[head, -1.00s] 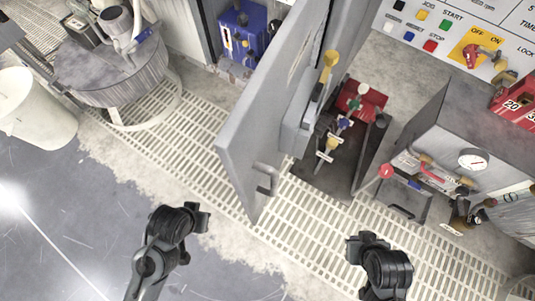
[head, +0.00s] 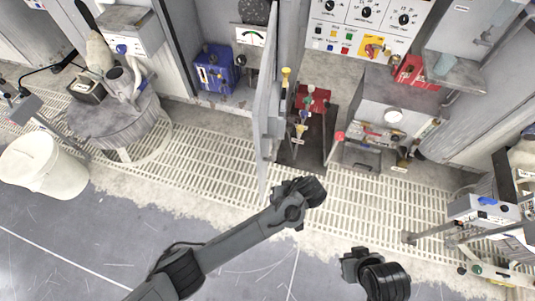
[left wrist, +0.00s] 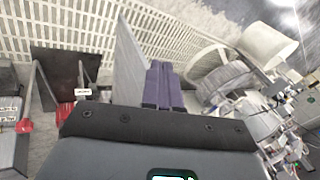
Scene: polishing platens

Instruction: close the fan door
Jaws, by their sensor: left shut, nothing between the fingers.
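The grey fan door (head: 265,130) stands open and shows almost edge-on in the head view, jutting from the cabinet front over the slatted floor. It shows as a pale upright panel (left wrist: 129,58) in the left wrist view. My left gripper (head: 300,190) is low beside the door's near end, on its right side in the head view. Its fingers (left wrist: 162,86) are shut and empty; in the left wrist view they lie close to the door panel. I cannot tell whether they touch it. My right gripper (head: 355,262) hangs at lower right, clear of the door; its finger gap is unclear.
A blue box (head: 216,72) stands left of the door. A red-topped unit with coloured valves (head: 310,98) stands to its right. The floor in front is open.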

